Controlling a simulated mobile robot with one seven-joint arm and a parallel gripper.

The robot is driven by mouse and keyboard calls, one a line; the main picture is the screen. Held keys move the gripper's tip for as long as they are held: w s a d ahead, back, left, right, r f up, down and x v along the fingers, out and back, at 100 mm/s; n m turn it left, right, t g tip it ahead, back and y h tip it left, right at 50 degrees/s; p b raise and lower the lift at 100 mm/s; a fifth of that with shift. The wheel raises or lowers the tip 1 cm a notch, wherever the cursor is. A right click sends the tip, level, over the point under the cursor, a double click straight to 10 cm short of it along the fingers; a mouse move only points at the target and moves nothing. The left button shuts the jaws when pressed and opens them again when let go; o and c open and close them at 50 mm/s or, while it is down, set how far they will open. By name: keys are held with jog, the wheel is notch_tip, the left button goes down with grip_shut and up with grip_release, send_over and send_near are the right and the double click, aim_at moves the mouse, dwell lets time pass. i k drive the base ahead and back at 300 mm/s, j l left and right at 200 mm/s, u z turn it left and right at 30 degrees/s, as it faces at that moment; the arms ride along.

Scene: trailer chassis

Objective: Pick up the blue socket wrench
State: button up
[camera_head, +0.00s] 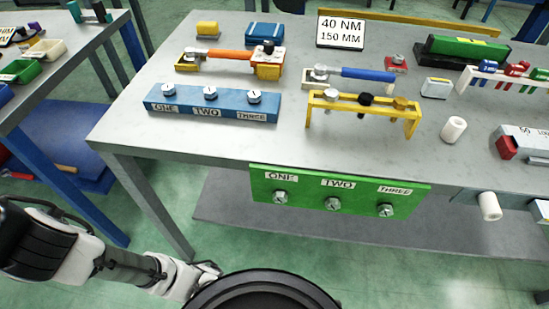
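The blue socket wrench (367,74) lies near the middle of the grey workbench, its blue handle pointing right and its metal head at the left end. It lies behind a yellow raised rack (348,103). A similar wrench with an orange handle (228,54) lies to its left. My gripper (207,277) is low at the bottom left, in front of and below the bench edge, far from the blue wrench. It is small and partly hidden by a dark round part of mine, so its fingers cannot be made out.
The workbench (180,140) also bears a blue block with several bolts (212,102), a white sign (341,32), a green and black box (462,50) and a white cylinder (453,129). A green bolt panel (310,190) hangs at its front edge. Another table (70,65) stands left.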

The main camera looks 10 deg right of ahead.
aim_at(321, 72)
jog(key=k+l+u, duration=0.15)
jog(key=l, duration=0.3)
jog(key=k+l+u, duration=0.1)
jog(key=l, duration=0.35)
jog(key=k+l+u, duration=0.15)
jog(key=l, duration=0.25)
jog(key=k+l+u, duration=0.1)
jog(key=l, duration=0.3)
jog(key=k+l+u, duration=0.15)
jog(key=k+l, duration=0.15)
jog(key=i+l, duration=0.8)
jog(key=l, duration=0.2)
